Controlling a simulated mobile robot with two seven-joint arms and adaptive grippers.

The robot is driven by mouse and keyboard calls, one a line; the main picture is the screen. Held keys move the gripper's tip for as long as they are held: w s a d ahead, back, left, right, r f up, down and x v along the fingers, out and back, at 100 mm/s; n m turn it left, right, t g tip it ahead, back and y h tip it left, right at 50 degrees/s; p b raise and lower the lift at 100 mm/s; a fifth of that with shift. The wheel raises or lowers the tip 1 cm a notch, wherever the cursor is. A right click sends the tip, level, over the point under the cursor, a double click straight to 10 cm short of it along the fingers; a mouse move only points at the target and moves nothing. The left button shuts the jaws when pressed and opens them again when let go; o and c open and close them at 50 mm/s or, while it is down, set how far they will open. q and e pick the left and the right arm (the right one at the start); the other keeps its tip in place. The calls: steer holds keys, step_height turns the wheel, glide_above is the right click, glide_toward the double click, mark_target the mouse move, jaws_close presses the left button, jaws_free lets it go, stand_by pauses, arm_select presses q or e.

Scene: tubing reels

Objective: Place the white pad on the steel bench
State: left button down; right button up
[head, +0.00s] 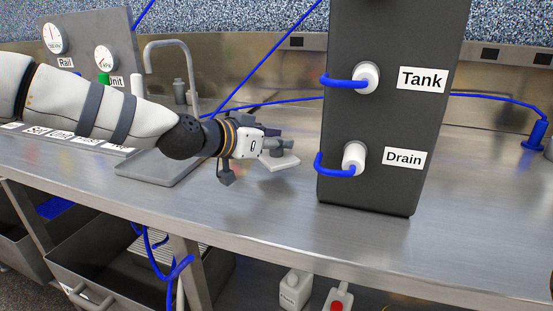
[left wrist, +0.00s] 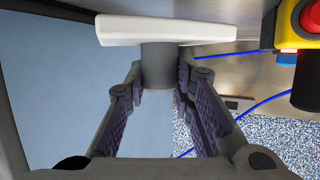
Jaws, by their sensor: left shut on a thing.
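The white pad (head: 281,164) is a flat slab with a grey round stem, held by my left gripper (head: 283,146). In the left wrist view the pad (left wrist: 166,29) spans the top of the picture, and my left gripper (left wrist: 160,92) is shut on its grey stem (left wrist: 158,66). My right gripper is not in view.
A dark box (head: 385,112) with "Tank" and "Drain" ports and blue tubes stands just right of the pad. A sink (head: 160,167) with a faucet (head: 150,60) lies to the left. The bench's front area is clear. Drawers and bottles (head: 292,288) are below.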

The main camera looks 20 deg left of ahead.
mark_target(271, 157)
arm_select(q)
step_height(271, 157, down, 4)
steer(key=shift+r, duration=0.3)
steer(key=shift+f, duration=0.15)
steer(key=c, duration=1.4)
jaws_free()
steer(key=shift+o, duration=0.2)
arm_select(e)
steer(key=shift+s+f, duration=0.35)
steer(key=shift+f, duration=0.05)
